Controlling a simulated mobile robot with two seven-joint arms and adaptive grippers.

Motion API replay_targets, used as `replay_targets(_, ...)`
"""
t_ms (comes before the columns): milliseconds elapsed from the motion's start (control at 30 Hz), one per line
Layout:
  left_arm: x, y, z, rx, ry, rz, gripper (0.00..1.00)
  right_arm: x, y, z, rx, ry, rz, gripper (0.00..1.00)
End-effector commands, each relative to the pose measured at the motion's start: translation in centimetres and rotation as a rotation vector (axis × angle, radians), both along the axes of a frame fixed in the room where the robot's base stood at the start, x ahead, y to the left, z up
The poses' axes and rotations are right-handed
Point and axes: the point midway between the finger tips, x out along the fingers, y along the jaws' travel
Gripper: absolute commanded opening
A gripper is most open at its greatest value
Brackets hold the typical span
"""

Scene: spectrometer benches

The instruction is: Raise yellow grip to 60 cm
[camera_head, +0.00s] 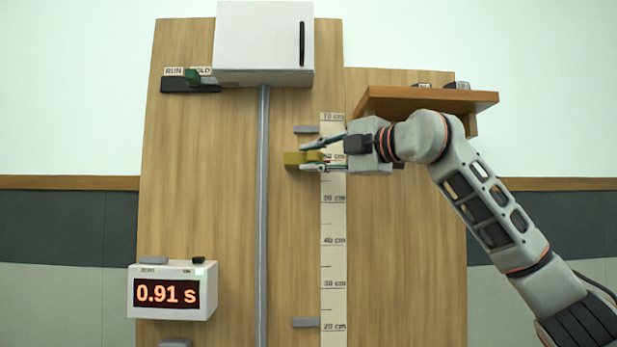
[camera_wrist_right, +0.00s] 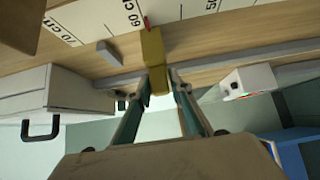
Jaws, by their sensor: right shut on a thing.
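The yellow grip (camera_head: 294,158) stands out from the wooden board beside the white scale strip (camera_head: 333,220). My right gripper (camera_head: 313,157) is shut on it, with one finger above and one below in the head view. In the right wrist view the yellow grip (camera_wrist_right: 154,62) sits between the two fingers (camera_wrist_right: 160,82). A small red pointer (camera_wrist_right: 147,22) at its end lies close to the 60 cm mark. My left gripper is not in view.
A grey peg (camera_head: 306,129) juts out just above the grip, and another (camera_head: 305,322) sits low. A grey rail (camera_head: 263,210) runs down the board under a white box (camera_head: 264,42). A brown shelf (camera_head: 425,100) is above my right arm. A timer (camera_head: 172,290) reads 0.91 s.

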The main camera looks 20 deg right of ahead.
Motion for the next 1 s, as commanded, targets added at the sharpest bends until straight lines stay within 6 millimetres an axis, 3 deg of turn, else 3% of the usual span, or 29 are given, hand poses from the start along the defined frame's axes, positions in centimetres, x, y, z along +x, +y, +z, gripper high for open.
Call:
replay_targets(433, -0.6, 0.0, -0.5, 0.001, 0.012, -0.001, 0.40, -0.5, 0.0, 0.3, 0.000, 0.004, -0.001, 0.00)
replay_targets(467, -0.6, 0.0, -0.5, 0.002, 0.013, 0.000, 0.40, -0.5, 0.0, 0.3, 0.000, 0.004, -0.001, 0.23)
replay_targets(500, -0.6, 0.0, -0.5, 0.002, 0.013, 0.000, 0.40, -0.5, 0.0, 0.3, 0.000, 0.004, -0.001, 0.33)
replay_targets(867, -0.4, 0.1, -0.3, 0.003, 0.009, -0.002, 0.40, -0.6, -0.1, 0.4, -0.001, 0.003, -0.001, 0.33)
replay_targets(1000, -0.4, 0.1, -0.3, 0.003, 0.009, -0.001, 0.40, -1.6, -0.7, 0.5, 0.000, 0.001, -0.002, 0.33)
